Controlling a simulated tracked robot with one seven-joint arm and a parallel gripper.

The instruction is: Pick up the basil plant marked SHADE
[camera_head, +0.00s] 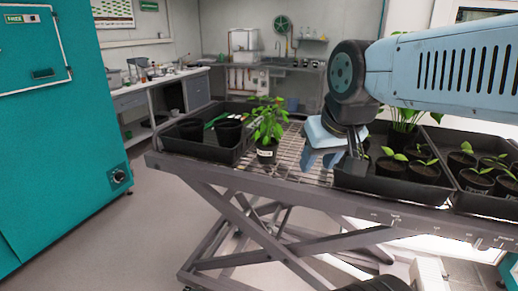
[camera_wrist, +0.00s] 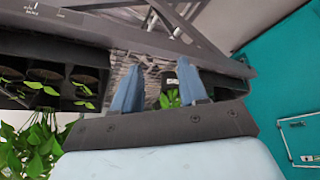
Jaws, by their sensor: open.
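A leafy green potted plant (camera_head: 268,122) stands upright on the mesh bench, left of my gripper. Its dark pot (camera_head: 267,151) carries a white label too small to read, so I cannot tell whether it says SHADE. My gripper (camera_head: 330,164) is open and empty, low over the bench to the right of this plant and apart from it. In the wrist view the two blue fingers of my gripper (camera_wrist: 158,66) stand apart. Green leaves (camera_wrist: 170,98) and a dark pot show near the right finger, partly hidden by it.
The mesh bench (camera_head: 291,163) has a black tray (camera_head: 196,147) with dark pots at left. A seedling tray (camera_head: 392,188) stands right of my gripper, with another beyond it. A tall plant (camera_head: 403,118) shows behind my arm. A teal cabinet (camera_head: 70,150) stands at far left.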

